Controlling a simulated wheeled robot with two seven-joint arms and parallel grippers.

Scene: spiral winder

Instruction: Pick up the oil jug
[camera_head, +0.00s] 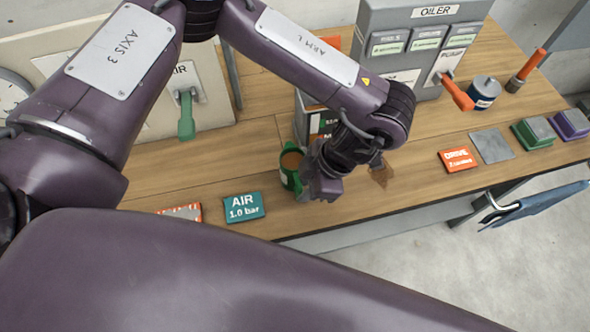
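A small green vessel (291,166) with a brown round top, which looks like the oil jug, stands on the wooden bench. My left arm reaches over from the left, and my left gripper (318,186) is low against the right side of this vessel. The wrist and gripper body hide the fingers, so I cannot tell whether they are open or closed around it. My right gripper is not in view.
A grey oiler box (420,50) with an orange lever stands at the back, with a blue can (484,92) beside it. An AIR sign (244,207), a DRIVE sign (457,160), and green (534,133) and purple (571,124) blocks lie along the bench.

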